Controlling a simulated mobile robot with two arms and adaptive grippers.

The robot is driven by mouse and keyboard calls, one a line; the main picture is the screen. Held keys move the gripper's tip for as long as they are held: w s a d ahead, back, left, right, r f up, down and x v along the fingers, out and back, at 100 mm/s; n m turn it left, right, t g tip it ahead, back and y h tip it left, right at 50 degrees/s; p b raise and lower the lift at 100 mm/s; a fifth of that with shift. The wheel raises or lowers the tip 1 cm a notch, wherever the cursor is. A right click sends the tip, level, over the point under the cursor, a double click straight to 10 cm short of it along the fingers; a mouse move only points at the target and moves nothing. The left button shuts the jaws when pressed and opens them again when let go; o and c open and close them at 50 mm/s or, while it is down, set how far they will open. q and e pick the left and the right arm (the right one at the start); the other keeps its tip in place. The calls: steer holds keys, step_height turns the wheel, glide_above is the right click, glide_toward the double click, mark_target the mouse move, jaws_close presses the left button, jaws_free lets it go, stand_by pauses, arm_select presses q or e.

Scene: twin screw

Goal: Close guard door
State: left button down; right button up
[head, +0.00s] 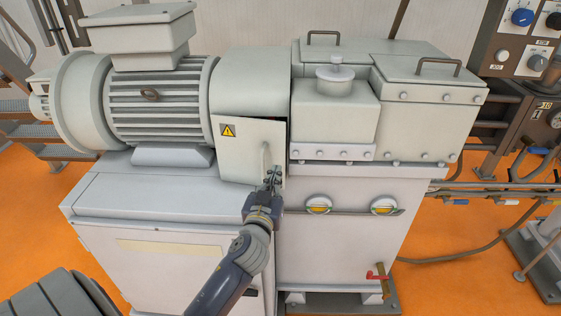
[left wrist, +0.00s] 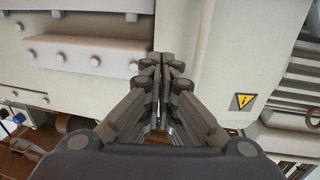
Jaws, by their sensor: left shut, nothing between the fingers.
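The guard door (head: 238,152) is the pale panel with a yellow warning triangle, below the rounded cover between motor and gearbox in the head view. A dark gap shows along its right edge, so it looks slightly ajar. A pale upright handle (head: 265,157) is on its right part. My left gripper (head: 272,178) is shut and empty at the door's lower right corner, just below the handle; I cannot tell whether it touches. In the left wrist view, the closed fingertips (left wrist: 166,62) are beside the door face (left wrist: 230,50). My right gripper is not in view.
The finned motor (head: 160,100) is left of the door. The bolted gearbox housing (head: 335,110) is right of it. A light cabinet (head: 150,205) stands below the motor, with a red-handled valve (head: 377,275) to the right. Open orange floor (head: 440,285) lies at the lower right.

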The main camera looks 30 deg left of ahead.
mark_target(282, 158)
arm_select(q)
steer(key=p+x, duration=0.1)
steer(key=x, duration=0.3)
steer(key=shift+r, duration=0.1)
steer(key=shift+x, duration=0.8)
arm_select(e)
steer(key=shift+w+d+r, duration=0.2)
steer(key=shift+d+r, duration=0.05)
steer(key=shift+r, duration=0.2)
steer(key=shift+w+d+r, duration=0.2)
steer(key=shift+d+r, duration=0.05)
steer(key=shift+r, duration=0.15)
arm_select(q)
steer(key=shift+w+a+f+n+y+b, duration=0.2)
steer(key=shift+w+n+y+b, duration=0.3)
steer(key=shift+b, duration=0.35)
steer(key=shift+w+g+y+b, duration=0.3)
steer(key=shift+w+g, duration=0.1)
steer(key=shift+w, duration=0.15)
steer(key=shift+r, duration=0.1)
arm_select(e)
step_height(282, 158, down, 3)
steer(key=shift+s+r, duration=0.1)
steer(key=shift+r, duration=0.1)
arm_select(q)
steer(key=shift+s+a, duration=0.1)
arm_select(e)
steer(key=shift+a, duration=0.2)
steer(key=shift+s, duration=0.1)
